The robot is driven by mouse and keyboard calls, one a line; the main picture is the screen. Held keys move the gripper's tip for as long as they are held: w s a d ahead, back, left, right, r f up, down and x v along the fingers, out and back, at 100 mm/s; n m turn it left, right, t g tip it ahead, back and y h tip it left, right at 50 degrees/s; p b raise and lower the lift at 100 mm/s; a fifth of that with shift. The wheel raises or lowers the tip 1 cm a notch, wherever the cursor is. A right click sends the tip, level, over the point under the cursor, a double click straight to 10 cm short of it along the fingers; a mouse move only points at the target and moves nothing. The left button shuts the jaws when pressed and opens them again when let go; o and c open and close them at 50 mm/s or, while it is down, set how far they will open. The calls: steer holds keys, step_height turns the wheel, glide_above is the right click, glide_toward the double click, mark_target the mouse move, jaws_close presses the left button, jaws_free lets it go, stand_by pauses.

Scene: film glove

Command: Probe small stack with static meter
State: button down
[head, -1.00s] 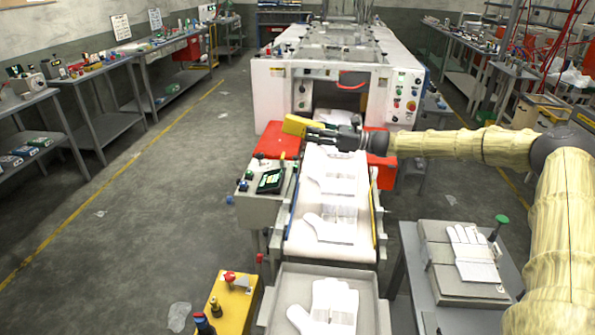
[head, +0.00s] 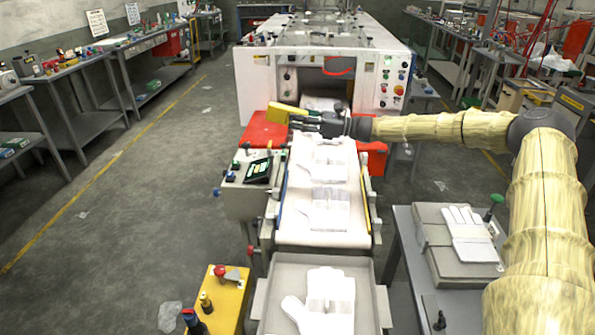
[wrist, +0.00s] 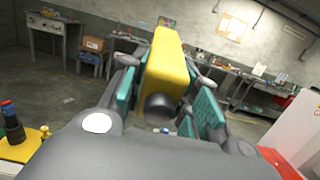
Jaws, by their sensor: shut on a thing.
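My gripper (head: 303,119) is shut on a yellow block-shaped tool, which I take to be the static meter (head: 286,111). The meter also fills the middle of the wrist view (wrist: 168,65), between the teal finger pads. In the head view it points left, above the red surface at the far end of the conveyor. White gloves (head: 328,208) lie on the conveyor belt. A glove (head: 328,298) lies in the grey tray at the near end. Another white glove (head: 468,238) lies on a grey block on the right table. I cannot tell which of these is the small stack.
The white machine (head: 262,85) stands behind the conveyor. A control box (head: 240,198) with a dark screen stands left of the belt. A yellow stand (head: 228,300) with knobs is at the near left. Floor on the left is open.

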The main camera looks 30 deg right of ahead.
step_height(320, 180, down, 25)
steer(key=w+b, duration=0.1)
steer(key=b, duration=1.8)
steer(key=shift+a+b, duration=0.15)
steer(key=shift+b, duration=0.15)
steer(key=shift+r, duration=0.25)
step_height(320, 180, up, 7)
steer(key=p, duration=0.4)
steer(key=shift+f, duration=0.15)
